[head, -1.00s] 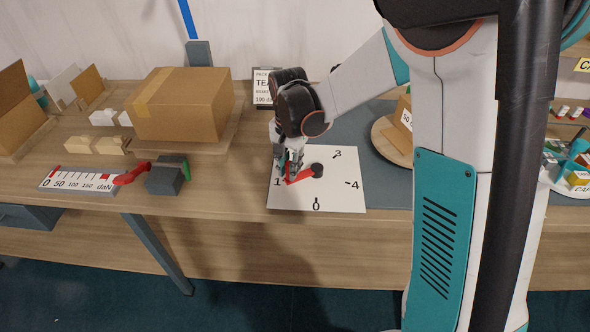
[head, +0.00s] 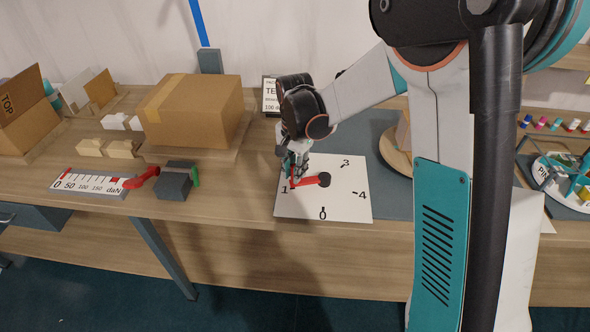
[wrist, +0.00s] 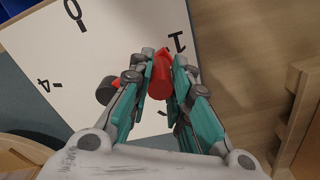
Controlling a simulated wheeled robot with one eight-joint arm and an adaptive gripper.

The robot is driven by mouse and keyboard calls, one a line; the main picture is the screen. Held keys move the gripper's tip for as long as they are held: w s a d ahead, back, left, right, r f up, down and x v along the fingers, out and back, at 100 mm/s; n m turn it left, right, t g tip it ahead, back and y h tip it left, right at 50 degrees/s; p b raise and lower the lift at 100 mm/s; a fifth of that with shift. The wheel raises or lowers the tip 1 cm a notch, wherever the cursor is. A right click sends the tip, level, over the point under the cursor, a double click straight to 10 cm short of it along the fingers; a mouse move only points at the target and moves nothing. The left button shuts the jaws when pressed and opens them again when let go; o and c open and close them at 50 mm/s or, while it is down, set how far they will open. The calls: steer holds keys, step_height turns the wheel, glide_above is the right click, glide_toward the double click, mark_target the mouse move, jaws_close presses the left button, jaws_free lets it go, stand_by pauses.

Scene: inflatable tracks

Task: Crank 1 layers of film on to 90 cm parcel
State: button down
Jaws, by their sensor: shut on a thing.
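A red crank (head: 309,181) with a dark round hub lies over a white dial plate (head: 345,208) marked 0, 1, 3 and 4. In the head view its arm extends left from the hub towards the 1. My gripper (head: 293,180) is over the plate near the 1, fingers pointing down. In the wrist view my gripper (wrist: 160,80) is shut on the red crank handle (wrist: 160,76), with a finger on each side. The parcel turntable (head: 394,160) is right of the plate, mostly hidden behind my arm.
A large cardboard box (head: 193,112) stands left of my gripper. A tension gauge (head: 92,183) and a dark block (head: 174,182) with a red lever lie at the front left. An open box (head: 30,110) is at far left.

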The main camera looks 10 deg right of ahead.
steer(key=c, duration=1.4)
jaws_free()
steer(key=shift+w+a, duration=0.1)
steer(key=shift+c, duration=0.2)
step_height(320, 180, up, 12)
